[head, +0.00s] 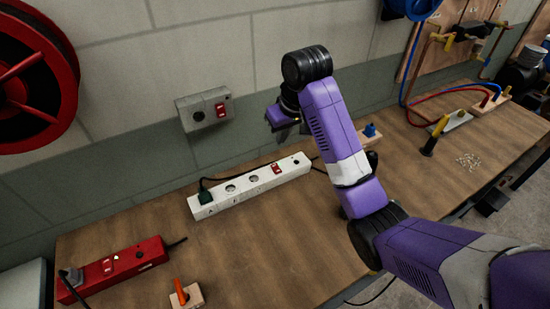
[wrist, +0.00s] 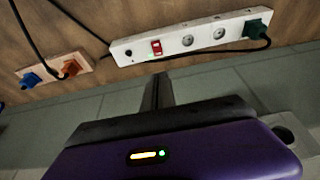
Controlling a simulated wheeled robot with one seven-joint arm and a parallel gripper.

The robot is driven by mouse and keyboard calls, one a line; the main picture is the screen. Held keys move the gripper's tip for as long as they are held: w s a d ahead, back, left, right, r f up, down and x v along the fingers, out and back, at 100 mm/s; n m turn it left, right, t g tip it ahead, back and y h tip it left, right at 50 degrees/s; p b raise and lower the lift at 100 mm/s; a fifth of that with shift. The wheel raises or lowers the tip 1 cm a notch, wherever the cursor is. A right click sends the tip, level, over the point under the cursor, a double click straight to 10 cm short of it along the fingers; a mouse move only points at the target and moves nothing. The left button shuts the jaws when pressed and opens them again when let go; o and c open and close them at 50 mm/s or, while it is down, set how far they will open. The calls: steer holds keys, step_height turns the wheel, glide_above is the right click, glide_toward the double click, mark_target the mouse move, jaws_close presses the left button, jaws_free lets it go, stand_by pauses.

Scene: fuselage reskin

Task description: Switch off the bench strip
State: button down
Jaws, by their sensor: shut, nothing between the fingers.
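A white power strip (head: 235,194) lies on the wooden bench along the wall. A dark green plug (head: 206,197) sits in its left end, and a red rocker switch (head: 276,169) is near its right end. In the wrist view the white strip (wrist: 205,38) shows the red switch (wrist: 156,47) with a small green light beside it. My gripper (head: 284,132) is above the strip's right end, apart from it, in front of the wall. In the wrist view its fingers (wrist: 163,82) are together and empty, pointing towards the strip.
A red power strip (head: 131,264) with its own red switch lies at the front left. A wall box (head: 205,109) with a red switch is left of my gripper. An orange-handled item (head: 181,292) stands at the front. Wooden blocks with blue and orange parts are right of the strip.

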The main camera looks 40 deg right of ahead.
mark_target(273, 165)
steer(key=x, duration=0.4)
steer(key=b+x, duration=0.1)
steer(key=x, duration=0.9)
steer(key=shift+s, duration=0.35)
steer(key=shift+f, duration=0.1)
steer(key=shift+w+f+b, duration=0.15)
steer(key=shift+w+b, duration=0.05)
steer(key=shift+b, duration=0.25)
steer(key=shift+s, duration=0.3)
steer(key=shift+w, duration=0.15)
steer(key=shift+s+a+p, duration=0.25)
steer(key=shift+s+p, duration=0.6)
steer(key=shift+p, duration=0.1)
